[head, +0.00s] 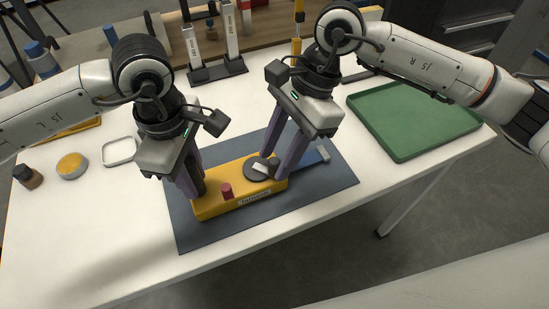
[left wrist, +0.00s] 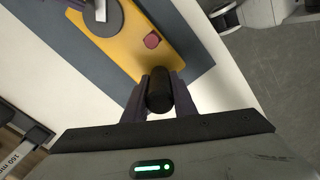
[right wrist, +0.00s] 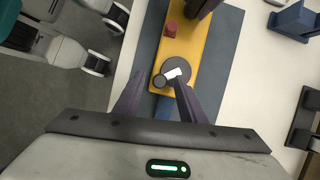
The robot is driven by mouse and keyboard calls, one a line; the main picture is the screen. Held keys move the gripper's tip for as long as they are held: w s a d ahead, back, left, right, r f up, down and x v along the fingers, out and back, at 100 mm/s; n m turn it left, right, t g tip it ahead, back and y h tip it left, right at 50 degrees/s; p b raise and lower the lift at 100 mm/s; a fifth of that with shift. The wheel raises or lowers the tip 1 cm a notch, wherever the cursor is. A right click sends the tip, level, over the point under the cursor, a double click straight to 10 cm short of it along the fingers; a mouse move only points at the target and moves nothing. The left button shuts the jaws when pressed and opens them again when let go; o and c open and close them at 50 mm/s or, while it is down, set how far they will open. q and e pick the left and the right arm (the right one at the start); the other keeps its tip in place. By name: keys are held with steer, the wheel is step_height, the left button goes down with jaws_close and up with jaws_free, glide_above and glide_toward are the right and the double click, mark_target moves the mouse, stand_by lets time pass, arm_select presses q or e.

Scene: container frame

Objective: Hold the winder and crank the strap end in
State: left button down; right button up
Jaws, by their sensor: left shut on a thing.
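The winder is a yellow block (head: 215,208) with a label on its front, a red knob (head: 226,190) and a grey disc (head: 250,164) bearing a pale crank arm (right wrist: 174,73). A dark round crank knob (right wrist: 159,81) sits at the disc's edge. The blue strap (head: 312,158) runs out from the winder's right end. My left gripper (head: 192,192) is shut on the black upright handle (left wrist: 159,90) at the winder's left end. My right gripper (right wrist: 157,102) is open, its fingers apart around the disc end; in the right wrist view nothing is clamped between them.
The winder lies on a dark grey mat (head: 200,235) on a white table. A green tray (head: 405,145) stands at the right. Black stands (head: 215,70) are behind.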

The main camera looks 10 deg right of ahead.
steer(key=shift+x, duration=0.9)
steer(key=shift+c, duration=0.3)
jaws_close()
steer(key=shift+s+m, duration=0.1)
steer(key=shift+m, duration=0.2)
